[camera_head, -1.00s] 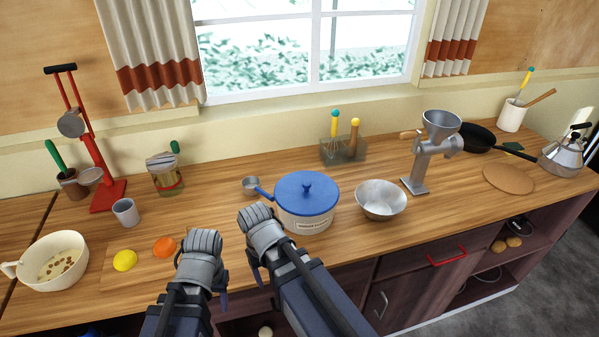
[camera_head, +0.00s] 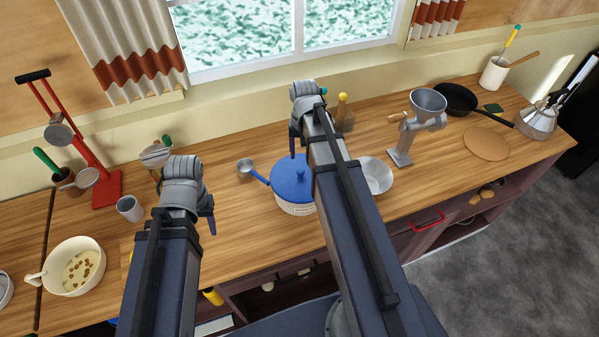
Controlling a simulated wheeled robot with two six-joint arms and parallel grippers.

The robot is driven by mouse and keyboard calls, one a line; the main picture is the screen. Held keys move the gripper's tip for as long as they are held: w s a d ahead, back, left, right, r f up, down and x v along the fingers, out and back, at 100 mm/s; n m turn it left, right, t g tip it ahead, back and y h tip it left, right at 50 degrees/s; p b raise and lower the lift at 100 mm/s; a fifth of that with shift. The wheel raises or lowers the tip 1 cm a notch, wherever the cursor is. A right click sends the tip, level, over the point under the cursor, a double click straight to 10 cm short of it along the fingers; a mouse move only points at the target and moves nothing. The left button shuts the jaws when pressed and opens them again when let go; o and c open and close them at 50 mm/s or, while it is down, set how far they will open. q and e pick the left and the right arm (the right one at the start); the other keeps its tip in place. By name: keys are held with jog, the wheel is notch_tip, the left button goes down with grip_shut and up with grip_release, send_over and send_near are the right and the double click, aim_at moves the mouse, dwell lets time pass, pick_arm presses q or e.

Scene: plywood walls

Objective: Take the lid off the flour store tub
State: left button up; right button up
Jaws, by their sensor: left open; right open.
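The flour store tub (camera_head: 288,207) is cream with a label on its front and stands on the wooden counter. Its blue lid (camera_head: 285,182) with a round knob sits on top. My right forearm crosses in front of and hides the tub's right side. My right gripper (camera_head: 294,138) is open and raised, above and behind the lid in the picture, apart from it. My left gripper (camera_head: 209,216) is open and empty, to the left of the tub. The wrists hide much of both grippers' fingers.
A metal bowl (camera_head: 377,175) stands right of the tub, partly behind my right arm. A small saucepan (camera_head: 246,167) has its blue handle towards the tub. A grinder (camera_head: 408,135) stands further right. A cup (camera_head: 130,208) and a cream bowl (camera_head: 60,279) are at left.

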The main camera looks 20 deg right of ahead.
aim_at(300, 171)
jog(key=shift+f+b, duration=1.1)
jog(key=shift+f, duration=0.2)
jog(key=shift+a+f, duration=0.1)
jog(key=f+b, duration=0.5)
jog(key=shift+w+a, duration=0.15)
jog(key=shift+a, duration=0.2)
grip_shut()
